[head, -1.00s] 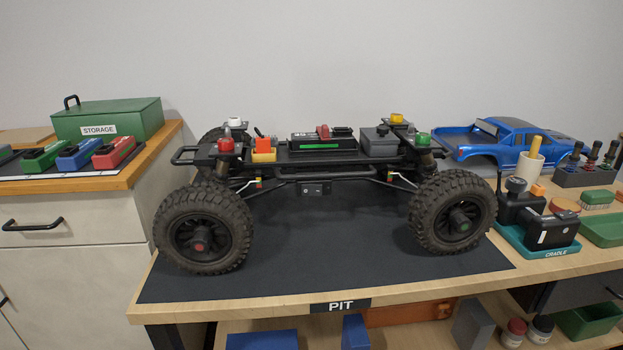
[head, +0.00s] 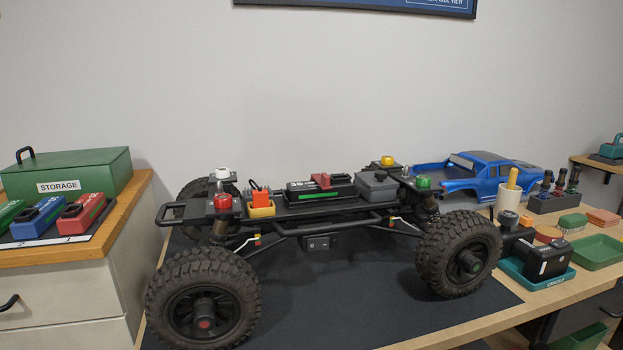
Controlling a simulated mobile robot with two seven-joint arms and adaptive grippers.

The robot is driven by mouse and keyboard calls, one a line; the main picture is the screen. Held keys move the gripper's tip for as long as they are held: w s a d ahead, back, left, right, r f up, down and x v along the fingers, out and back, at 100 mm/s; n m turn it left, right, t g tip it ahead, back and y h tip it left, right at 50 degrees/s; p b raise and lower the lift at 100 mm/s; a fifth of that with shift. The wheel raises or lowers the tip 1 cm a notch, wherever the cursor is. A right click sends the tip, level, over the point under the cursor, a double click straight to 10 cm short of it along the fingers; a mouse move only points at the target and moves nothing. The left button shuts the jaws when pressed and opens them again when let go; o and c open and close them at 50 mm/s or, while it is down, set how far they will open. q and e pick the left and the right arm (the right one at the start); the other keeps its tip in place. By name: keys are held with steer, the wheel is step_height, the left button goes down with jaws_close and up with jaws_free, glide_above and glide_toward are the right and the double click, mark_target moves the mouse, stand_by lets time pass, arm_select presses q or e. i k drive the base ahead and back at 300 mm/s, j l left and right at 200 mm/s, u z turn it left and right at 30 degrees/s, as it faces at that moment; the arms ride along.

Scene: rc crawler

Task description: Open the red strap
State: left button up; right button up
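The red strap (head: 325,180) sits on top of the black battery box with a green stripe (head: 321,191), in the middle of the crawler chassis (head: 287,209). It looks closed across the box, but it is small and its fastening cannot be made out. The crawler stands on its wheels on the black mat (head: 357,306). Neither of my grippers is in the head view.
An orange connector in a yellow block (head: 261,205) and a grey box (head: 376,186) flank the battery box. Storage box (head: 72,174) and coloured packs stand left. Blue body shell (head: 475,176), cup (head: 508,195) and teal cradle (head: 541,279) stand right. Air above the chassis is clear.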

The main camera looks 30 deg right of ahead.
mark_target(322, 180)
steer(key=i+j+z, duration=0.1)
steer(key=z, duration=1.15)
